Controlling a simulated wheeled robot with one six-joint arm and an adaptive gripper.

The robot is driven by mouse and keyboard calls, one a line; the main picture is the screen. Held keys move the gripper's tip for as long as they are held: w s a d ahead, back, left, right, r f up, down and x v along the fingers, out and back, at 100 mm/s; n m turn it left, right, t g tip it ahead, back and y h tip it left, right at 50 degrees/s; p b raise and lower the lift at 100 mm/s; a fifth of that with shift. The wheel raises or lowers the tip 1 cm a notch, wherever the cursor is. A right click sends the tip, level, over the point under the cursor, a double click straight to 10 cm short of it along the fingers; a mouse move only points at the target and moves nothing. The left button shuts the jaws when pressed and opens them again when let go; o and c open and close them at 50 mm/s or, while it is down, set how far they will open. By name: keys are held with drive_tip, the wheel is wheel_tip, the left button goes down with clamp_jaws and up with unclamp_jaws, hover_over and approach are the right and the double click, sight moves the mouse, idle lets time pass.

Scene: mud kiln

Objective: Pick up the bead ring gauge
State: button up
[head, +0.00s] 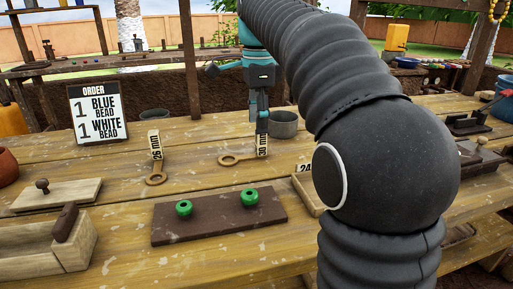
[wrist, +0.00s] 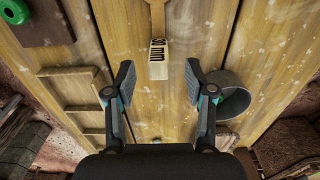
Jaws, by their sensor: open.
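One bead ring gauge, a wooden ring with a handle (head: 233,159), lies on the table with its upright 30 mm label block (head: 262,145). In the wrist view the label block (wrist: 158,58) is just ahead of the fingertips, centred between them, with part of the wooden handle (wrist: 157,15) beyond. A second gauge, marked 26 mm (head: 156,172), lies to the left. A label reading 24 (head: 304,168) is partly hidden behind my arm. My gripper (wrist: 158,80) is open and empty; in the head view it (head: 262,128) points down at the 30 mm block.
A metal cup (wrist: 236,98) stands close to the right finger. A wooden compartment tray (wrist: 75,74) is left of the gripper. A dark board (head: 217,225) holds two green beads. An order sign (head: 97,113) stands at the left. Table between the gauges is clear.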

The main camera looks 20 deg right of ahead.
sight(256, 155)
drive_tip(key=shift+a+f+b, duration=0.15)
drive_tip(key=shift+f+b, duration=0.15)
drive_tip(key=shift+f, duration=1)
drive_tip(key=shift+a+f+b, duration=0.15)
drive_tip(key=shift+f+b, duration=0.1)
drive_tip(key=shift+f, duration=1.05)
clamp_jaws()
